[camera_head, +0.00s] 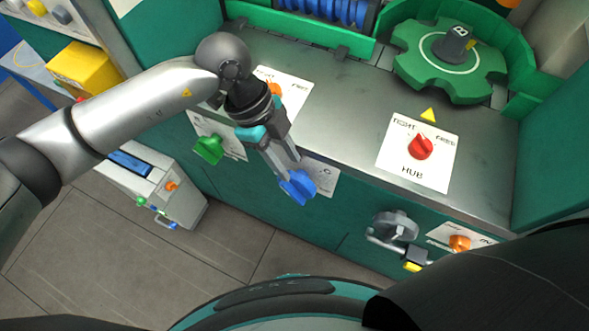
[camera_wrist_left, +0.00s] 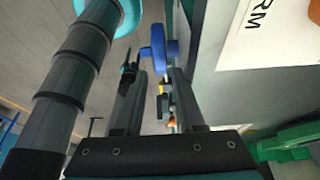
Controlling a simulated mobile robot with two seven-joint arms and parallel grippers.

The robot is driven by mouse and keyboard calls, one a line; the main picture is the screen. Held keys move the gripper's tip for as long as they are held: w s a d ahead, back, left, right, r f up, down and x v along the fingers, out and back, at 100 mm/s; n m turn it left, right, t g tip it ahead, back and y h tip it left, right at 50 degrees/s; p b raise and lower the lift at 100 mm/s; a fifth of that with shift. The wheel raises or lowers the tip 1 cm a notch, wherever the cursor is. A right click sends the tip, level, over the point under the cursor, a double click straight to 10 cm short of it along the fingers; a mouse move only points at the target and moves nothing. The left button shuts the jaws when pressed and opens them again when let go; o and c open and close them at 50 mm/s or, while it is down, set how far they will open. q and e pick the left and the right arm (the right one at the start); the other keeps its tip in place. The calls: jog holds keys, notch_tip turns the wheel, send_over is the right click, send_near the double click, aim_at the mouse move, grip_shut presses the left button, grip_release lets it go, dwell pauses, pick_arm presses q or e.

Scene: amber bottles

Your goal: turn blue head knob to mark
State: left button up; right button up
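The blue knob (camera_head: 298,186) sits on the green front face of the machine, below the worktop edge. Its white label plate (camera_head: 322,176) is partly covered by my gripper, so I cannot read its mark. My left gripper (camera_head: 285,168) reaches down to the knob from above. In the left wrist view the blue knob (camera_wrist_left: 157,50) shows at the ends of the two fingers (camera_wrist_left: 160,80), which stand apart with a gap between them. I cannot tell whether either finger touches it. My right gripper is out of view.
A green knob (camera_head: 208,149) sits left on the same front face. A red knob (camera_head: 421,146) marked HUB and an orange knob (camera_head: 274,89) are on the worktop. A grey crank (camera_head: 394,226) and another orange knob (camera_head: 460,243) are at lower right. A green gear (camera_head: 449,62) stands behind.

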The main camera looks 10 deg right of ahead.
aim_at(296, 176)
pick_arm(q)
jog(key=shift+x, duration=2.2)
jog(key=shift+r, duration=0.1)
grip_shut()
